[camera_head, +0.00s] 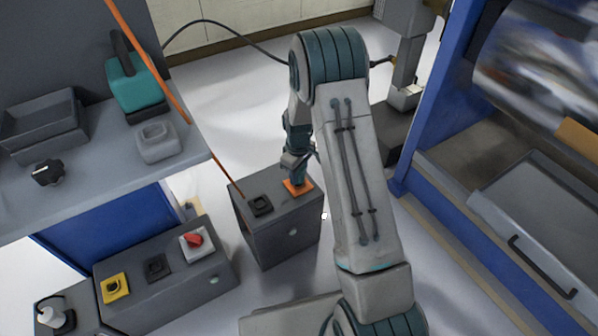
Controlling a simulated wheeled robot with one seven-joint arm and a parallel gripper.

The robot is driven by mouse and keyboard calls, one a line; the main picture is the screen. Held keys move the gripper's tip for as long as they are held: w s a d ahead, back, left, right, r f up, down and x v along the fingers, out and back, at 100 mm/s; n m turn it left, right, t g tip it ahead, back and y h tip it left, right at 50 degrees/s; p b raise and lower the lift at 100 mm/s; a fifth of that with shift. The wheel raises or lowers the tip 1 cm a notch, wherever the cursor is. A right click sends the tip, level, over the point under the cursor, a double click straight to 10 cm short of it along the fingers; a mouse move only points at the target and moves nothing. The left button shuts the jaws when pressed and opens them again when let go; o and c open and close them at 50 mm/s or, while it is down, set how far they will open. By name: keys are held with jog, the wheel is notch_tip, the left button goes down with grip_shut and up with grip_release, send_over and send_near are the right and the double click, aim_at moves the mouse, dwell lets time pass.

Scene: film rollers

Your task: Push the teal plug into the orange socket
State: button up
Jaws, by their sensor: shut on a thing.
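The orange socket (291,189) is a flat orange square on top of a grey box, left of my forearm. My gripper (297,171) points down right above it, with its fingers close together. A small teal piece (299,180), which looks like the teal plug, is between the fingers and the socket. The plug is mostly hidden by the fingers. It seems to be at or in the socket's opening, but I cannot tell how deep it sits.
A black socket (260,205) sits left on the same grey box (280,233). An orange rod (150,62) slants across the left. A shelf (95,185) holds a teal-and-black block (134,88) and grey trays. A lower box carries yellow and red switches. A blue-framed machine stands right.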

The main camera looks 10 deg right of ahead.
jog(key=shift+f+b, duration=0.35)
jog(key=shift+f, duration=0.3)
jog(key=o, duration=1.2)
jog(key=shift+c, duration=0.2)
notch_tip(320, 180, up, 14)
jog(key=p, duration=0.5)
jog(key=s+r+m+p, duration=0.1)
jog(key=s+r+p, duration=0.35)
jog(key=r, duration=0.55)
jog(key=s+r+m+t+p, duration=0.1)
jog(key=s+r+m+p, duration=0.15)
jog(key=r+p, duration=0.55)
jog(key=s+r+m+p, duration=0.1)
jog(key=s+r+p, duration=0.25)
jog(key=r, duration=0.85)
jog(key=s+r+m+t+p, duration=0.1)
jog(key=s+r+m+p, duration=0.3)
jog(key=s+r+p, duration=0.9)
jog(key=s+r, duration=0.4)
jog(key=r, duration=0.1)
jog(key=shift+r+t+p, duration=0.35)
jog(key=shift+t, duration=0.05)
